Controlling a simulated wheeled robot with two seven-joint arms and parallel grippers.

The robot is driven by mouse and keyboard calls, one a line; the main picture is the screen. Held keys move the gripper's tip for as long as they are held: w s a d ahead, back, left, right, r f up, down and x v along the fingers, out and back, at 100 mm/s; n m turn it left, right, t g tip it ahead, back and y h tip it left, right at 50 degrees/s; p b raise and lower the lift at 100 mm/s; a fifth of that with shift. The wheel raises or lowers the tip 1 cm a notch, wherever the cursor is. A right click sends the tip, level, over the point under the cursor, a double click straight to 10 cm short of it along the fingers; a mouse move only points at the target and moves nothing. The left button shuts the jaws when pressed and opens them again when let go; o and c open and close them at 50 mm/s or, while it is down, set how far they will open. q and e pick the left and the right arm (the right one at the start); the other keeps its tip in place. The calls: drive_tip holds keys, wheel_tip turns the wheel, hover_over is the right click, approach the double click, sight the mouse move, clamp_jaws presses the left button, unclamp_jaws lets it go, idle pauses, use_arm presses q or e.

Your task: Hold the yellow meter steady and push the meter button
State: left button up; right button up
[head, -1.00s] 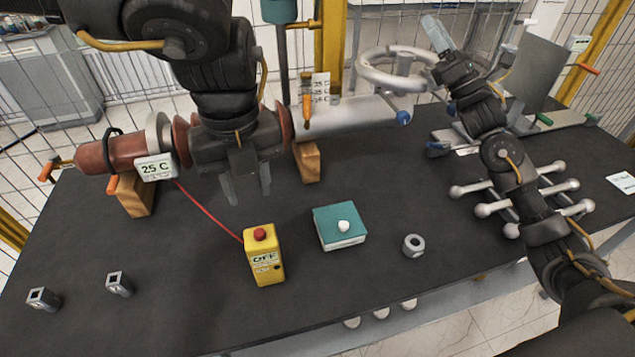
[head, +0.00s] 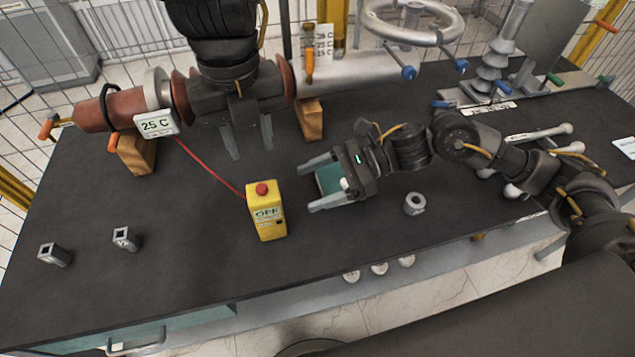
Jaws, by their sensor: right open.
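The yellow meter (head: 268,222) stands upright on the dark table, with a red button (head: 262,189) on top and "OFF" on its front. A red cable runs from it back to the left. My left gripper (head: 250,152) points down behind the meter, its two fingers apart and empty. My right gripper (head: 309,186) lies to the right of the meter, fingers pointing left toward it, open and apart from it.
A brown bushing (head: 112,113) with a "25 C" display (head: 157,124) lies on wooden blocks at the back left. A grey nut (head: 414,204) sits at right, and two small square sockets (head: 126,239) at front left. The front middle of the table (head: 190,275) is clear.

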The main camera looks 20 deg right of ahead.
sight(267, 207)
drive_tip(key=x, duration=1.1)
drive_tip(key=shift+s+d+f, duration=0.1)
drive_tip(key=shift+s+f, duration=0.1)
drive_tip(key=c, duration=1.2)
use_arm(q)
clamp_jaws()
use_arm(e)
drive_tip(key=shift+c, duration=0.4)
idle(0.5)
